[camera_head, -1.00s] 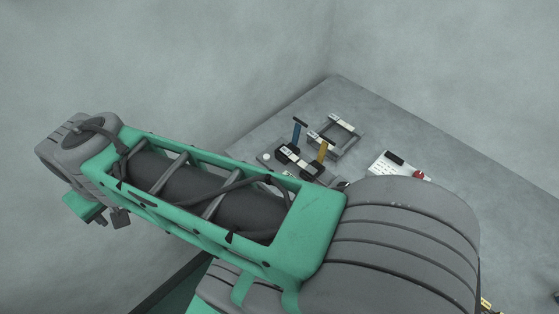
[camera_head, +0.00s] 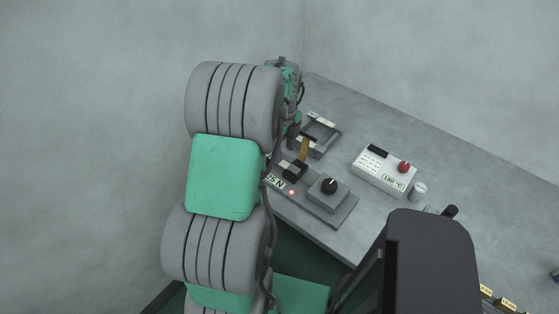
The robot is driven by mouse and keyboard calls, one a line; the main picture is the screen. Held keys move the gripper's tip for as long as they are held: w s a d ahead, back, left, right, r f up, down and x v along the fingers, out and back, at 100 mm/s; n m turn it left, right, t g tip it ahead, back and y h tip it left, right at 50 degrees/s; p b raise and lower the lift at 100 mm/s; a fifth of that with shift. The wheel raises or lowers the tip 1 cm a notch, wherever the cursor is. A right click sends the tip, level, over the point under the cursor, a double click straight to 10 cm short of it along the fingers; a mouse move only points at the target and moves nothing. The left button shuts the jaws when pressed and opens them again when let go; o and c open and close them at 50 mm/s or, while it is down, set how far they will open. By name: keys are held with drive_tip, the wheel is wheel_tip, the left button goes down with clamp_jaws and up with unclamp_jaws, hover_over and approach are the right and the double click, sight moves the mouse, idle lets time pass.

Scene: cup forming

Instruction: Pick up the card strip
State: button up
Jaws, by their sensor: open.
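I cannot pick out the card strip for certain. A grey rectangular frame (camera_head: 334,139) stands at the far end of the bench, with a small pale piece (camera_head: 320,117) at its back edge; I cannot tell whether that is card or a label. My gripper (camera_head: 293,136) shows only as a small dark part below my wrist, beside the frame's left side and behind the yellow lever. Its fingertips are too small and covered to make out. I see nothing held in it. My arm hides the bench's left edge.
A black block with pale parts (camera_head: 291,169) has a yellow lever (camera_head: 304,151). In front are a "25 N" display, a red light and a black-knobbed box (camera_head: 328,194). A white "180 °C" controller (camera_head: 384,170) and grey cylinder (camera_head: 418,191) stand right. The back right bench is clear.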

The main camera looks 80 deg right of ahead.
sight(283, 162)
wheel_tip(283, 162, down, 4)
drive_tip(key=shift+f+p, duration=0.1)
drive_tip(key=shift+p, duration=0.3)
drive_tip(key=shift+a, duration=0.1)
drive_tip(key=shift+c, duration=0.4)
clamp_jaws()
